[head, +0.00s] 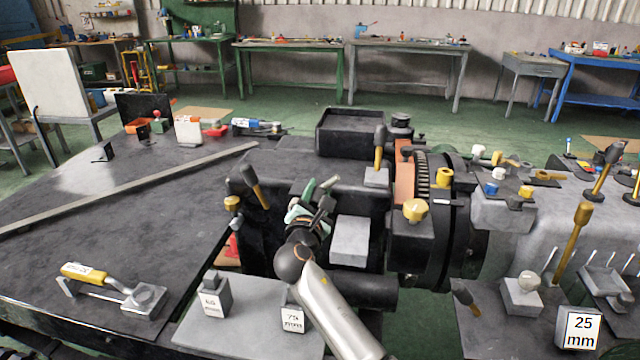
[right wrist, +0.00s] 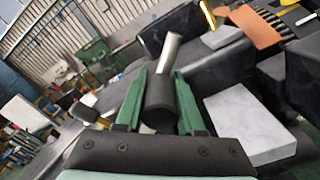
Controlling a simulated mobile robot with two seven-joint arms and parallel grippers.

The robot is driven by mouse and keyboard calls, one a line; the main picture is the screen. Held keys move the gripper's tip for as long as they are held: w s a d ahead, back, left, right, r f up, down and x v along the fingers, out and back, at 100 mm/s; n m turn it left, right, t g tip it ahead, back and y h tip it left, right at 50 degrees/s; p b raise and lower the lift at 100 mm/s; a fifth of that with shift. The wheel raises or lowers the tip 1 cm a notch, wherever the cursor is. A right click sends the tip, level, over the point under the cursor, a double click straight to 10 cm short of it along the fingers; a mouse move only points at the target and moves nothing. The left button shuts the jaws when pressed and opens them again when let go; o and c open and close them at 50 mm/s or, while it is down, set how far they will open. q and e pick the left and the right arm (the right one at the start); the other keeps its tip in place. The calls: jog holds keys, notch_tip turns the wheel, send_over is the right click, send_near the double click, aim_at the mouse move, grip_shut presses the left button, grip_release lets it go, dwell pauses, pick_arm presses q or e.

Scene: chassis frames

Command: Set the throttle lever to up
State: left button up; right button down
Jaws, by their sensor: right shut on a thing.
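My right gripper (head: 318,189) reaches up to the dark machine from the lower middle of the head view. In the right wrist view its green fingers (right wrist: 162,90) are shut on a lever with a black cylindrical grip (right wrist: 160,112) and a pale metal shaft (right wrist: 169,52). The shaft points away from the gripper, up and slightly right in that view. No label shows on it, so I cannot confirm that it is the throttle lever. In the head view the gripper mostly hides this lever. My left gripper is not in view.
A black-gripped lever (head: 255,186) stands left of my gripper. Another (head: 379,148) rises from a grey block behind it. A pale block (head: 350,241) sits close on the right, also in the right wrist view (right wrist: 250,125). The left tabletop (head: 130,225) has free room.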

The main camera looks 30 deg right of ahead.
jog(key=r+n+p, duration=0.1)
jog(key=p, duration=0.1)
jog(key=a+n+p, duration=0.1)
jog(key=p, duration=0.1)
jog(key=shift+w+r, duration=0.35)
jog(key=shift+r, duration=0.05)
pick_arm(q)
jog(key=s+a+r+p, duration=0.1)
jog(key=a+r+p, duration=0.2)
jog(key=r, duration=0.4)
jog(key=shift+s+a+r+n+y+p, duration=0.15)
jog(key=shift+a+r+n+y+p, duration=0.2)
jog(key=shift+p, duration=0.4)
pick_arm(e)
jog(key=shift+w+a+r+n, duration=0.1)
jog(key=shift+w+a+n, duration=0.25)
jog(key=shift+n, duration=0.55)
jog(key=shift+w+a+r+n, duration=0.1)
jog(key=shift+w+a+n, duration=0.25)
jog(key=shift+n, duration=0.55)
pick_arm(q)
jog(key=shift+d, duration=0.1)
pick_arm(e)
jog(key=shift+s, duration=0.1)
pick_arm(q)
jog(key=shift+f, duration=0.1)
pick_arm(e)
jog(key=c, duration=0.5)
grip_release()
jog(key=shift+f, duration=0.1)
